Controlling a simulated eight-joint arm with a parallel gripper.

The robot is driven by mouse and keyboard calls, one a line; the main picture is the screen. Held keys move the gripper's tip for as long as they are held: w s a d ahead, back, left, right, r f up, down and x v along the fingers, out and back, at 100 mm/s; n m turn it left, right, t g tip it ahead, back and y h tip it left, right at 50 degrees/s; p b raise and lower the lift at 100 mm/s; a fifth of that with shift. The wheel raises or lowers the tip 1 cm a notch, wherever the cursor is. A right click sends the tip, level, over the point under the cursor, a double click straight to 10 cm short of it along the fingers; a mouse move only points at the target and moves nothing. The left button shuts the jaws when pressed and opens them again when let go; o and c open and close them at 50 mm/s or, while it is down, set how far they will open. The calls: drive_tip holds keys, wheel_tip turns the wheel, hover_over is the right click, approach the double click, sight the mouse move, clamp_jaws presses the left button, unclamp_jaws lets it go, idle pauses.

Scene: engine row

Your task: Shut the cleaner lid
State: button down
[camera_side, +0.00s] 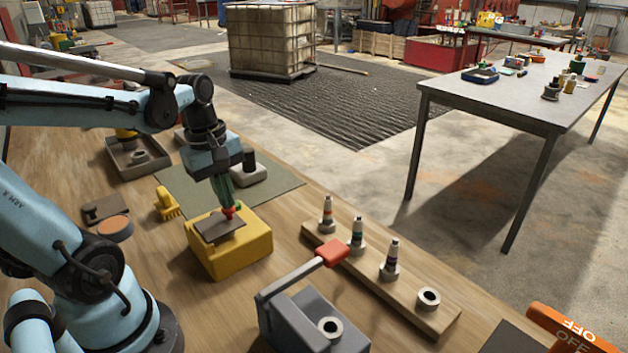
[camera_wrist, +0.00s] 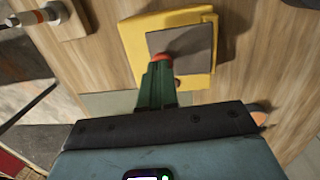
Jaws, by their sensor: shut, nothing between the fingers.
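The cleaner appears to be the yellow box (camera_side: 232,250) on the wooden bench, also in the wrist view (camera_wrist: 140,45). Its dark flat lid (camera_side: 212,230) lies over the top, nearly level; I cannot tell whether it is fully down. The lid shows as a dark square in the wrist view (camera_wrist: 195,42). My gripper (camera_side: 230,212) has green fingers with red tips, is shut and empty, and points down at the lid's far edge. In the wrist view the fingertips (camera_wrist: 162,58) overlap the lid's edge; contact is unclear.
A grey block (camera_side: 290,322) with a red-ended lever stands in front right. A wooden rack (camera_side: 425,315) holds several plugs. A yellow brush (camera_side: 167,204) lies left of the box. A green mat (camera_side: 185,182) and a grey tray (camera_side: 150,160) lie behind. An orange OFF lever (camera_side: 570,330) is at lower right.

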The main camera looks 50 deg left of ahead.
sight(221, 218)
drive_tip(key=shift+s+r, duration=0.3)
drive_tip(key=shift+s, duration=0.35)
wheel_tip(221, 218, up, 14)
drive_tip(key=w+d+f+m+t, duration=0.3)
drive_tip(key=d+f+m, duration=0.2)
drive_tip(key=m, duration=0.4)
drive_tip(key=w+d+f+m+t, duration=0.3)
drive_tip(key=d+f+m, duration=0.2)
drive_tip(key=f+m, duration=0.2)
drive_tip(key=shift+d+f+m+y, duration=0.2)
drive_tip(key=shift+f+m+y, duration=0.2)
drive_tip(key=shift+m, duration=0.5)
